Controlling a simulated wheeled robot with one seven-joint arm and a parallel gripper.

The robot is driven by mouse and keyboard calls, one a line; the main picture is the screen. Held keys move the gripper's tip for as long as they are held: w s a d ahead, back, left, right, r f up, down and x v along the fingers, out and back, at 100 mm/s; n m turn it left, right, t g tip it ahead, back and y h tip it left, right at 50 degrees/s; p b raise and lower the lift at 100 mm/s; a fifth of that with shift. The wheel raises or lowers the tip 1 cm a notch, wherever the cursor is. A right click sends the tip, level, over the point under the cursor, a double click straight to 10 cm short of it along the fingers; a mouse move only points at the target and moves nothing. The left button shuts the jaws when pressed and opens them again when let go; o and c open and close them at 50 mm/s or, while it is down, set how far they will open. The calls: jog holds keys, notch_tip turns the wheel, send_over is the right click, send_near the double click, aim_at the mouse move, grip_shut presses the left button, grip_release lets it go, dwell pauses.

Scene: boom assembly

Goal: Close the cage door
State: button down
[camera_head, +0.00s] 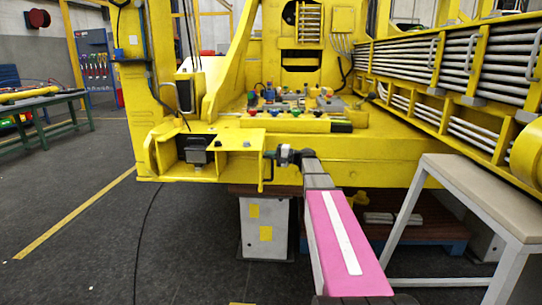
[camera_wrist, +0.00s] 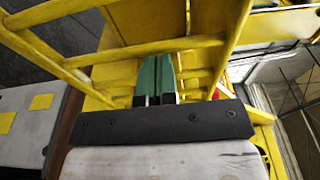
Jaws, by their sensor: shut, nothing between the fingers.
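A yellow frame with a box-like open bay (camera_head: 215,145) juts from the left front of the yellow machine and holds a dark grey block (camera_head: 197,150). I cannot tell for sure which part is the cage door. My gripper (camera_head: 272,155) is at the right edge of this frame. In the wrist view, its green fingers (camera_wrist: 157,62) are together and empty, with yellow bars (camera_wrist: 130,52) ahead of them and a yellow upright (camera_wrist: 232,45) close on the right. Whether the fingers touch the yellow metal cannot be told.
A beige-topped bench (camera_head: 485,185) stands at the right, near my arm. Small coloured parts (camera_head: 285,105) lie on the machine's deck. A green table (camera_head: 40,105) is at the far left. The floor at left is clear, except for a thin cable (camera_head: 140,235).

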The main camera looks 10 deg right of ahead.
jog(key=s+a+m+t+h, duration=0.3)
jog(key=a+t, duration=0.1)
jog(key=a, duration=0.7)
jog(key=s+a+m+t+h, duration=0.3)
jog(key=a, duration=0.7)
jog(key=w+a, duration=0.6)
jog(key=a, duration=0.5)
jog(key=w+a, duration=0.7)
jog(key=a, duration=0.3)
jog(key=shift+a+t, duration=0.3)
jog(key=shift+a, duration=0.05)
jog(key=shift+d, duration=0.15)
